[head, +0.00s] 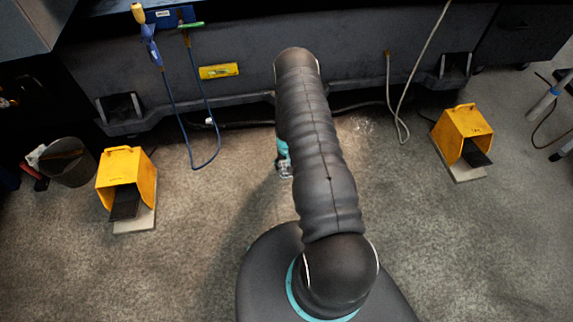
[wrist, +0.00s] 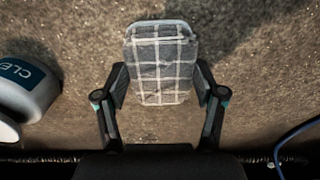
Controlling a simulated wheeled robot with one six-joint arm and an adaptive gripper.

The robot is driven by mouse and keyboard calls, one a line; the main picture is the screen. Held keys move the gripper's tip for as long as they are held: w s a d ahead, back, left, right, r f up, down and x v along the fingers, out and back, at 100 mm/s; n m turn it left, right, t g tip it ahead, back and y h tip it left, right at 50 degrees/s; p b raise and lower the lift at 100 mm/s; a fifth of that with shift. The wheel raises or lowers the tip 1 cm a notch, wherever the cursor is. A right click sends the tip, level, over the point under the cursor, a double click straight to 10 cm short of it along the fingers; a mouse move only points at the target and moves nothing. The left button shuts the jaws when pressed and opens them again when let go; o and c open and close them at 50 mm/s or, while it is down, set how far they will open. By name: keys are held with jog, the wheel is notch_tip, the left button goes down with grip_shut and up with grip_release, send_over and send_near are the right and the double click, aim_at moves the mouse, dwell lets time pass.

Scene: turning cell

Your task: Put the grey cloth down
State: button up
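The grey cloth (wrist: 161,60) is a folded rectangle with a pale check pattern. It shows upright in the middle of the wrist view. My gripper (wrist: 160,84) has one finger against each side edge of the cloth and holds it between them. The stone-coloured floor shows behind the cloth, with a dark shadow at upper right. In the head view my arm covers most of the gripper, and I cannot make out the cloth there.
Yellow foot pedals stand left (head: 121,172) and right (head: 463,128). A bin (head: 68,162) is at far left. Hoses hang from the dark machine front (head: 240,95).

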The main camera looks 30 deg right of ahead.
jog(key=shift+o, duration=1.4)
notch_tip(320, 180, up, 12)
notch_tip(320, 180, up, 19)
jog(key=t, duration=0.1)
send_over(286, 165)
jog(key=w+a, duration=0.2)
jog(key=a, duration=0.1)
jog(key=s+a+r+n+t, duration=0.1)
jog(key=s+a+r, duration=0.2)
jog(key=r, duration=0.5)
jog(key=s+a+r+t, duration=0.1)
jog(key=s+a+r, duration=0.1)
jog(key=r, duration=0.7)
jog(key=s+a+r+n+t, duration=0.1)
jog(key=s+a+r, duration=0.2)
jog(key=s+r, duration=0.3)
jog(key=s+a+r, duration=0.3)
jog(key=s+r, duration=0.3)
jog(key=r, duration=0.1)
jog(key=s+a+r+n+t, duration=0.1)
jog(key=s+a+r, duration=0.1)
jog(key=s, duration=1.1)
jog(key=shift+s+a+r+t+p, duration=0.25)
jog(key=shift+r+t+p, duration=0.1)
jog(key=shift+r, duration=0.3)
